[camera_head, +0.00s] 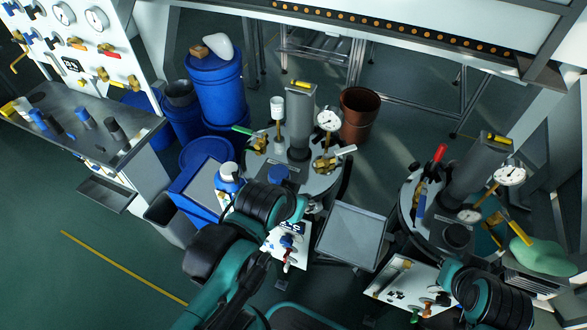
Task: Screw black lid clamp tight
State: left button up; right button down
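Two round grey vessel lids stand in view, the left lid (318,184) and the right lid (404,200). The right lid carries a black round knob (456,236) and a red-handled lever (439,154). The left lid carries a green-handled valve (256,142) and a blue piece (278,173). I cannot tell which dark part is the black lid clamp. My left arm reaches up from the bottom, its joint in front of the left vessel. My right arm shows at the bottom right. I make out no fingers of either gripper.
A grey tray (352,238) sits between the vessels. Blue drums (215,85) and a brown bucket (359,112) stand behind. A shelf (75,143) with several bottles is at the left. Gauges and columns rise above both lids. Open floor lies at the lower left.

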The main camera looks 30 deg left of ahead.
aim_at(236, 177)
jog(key=j+z, duration=0.1)
jog(key=z, duration=1.2)
jog(key=k+j+z, duration=0.4)
jog(key=k+j, duration=0.25)
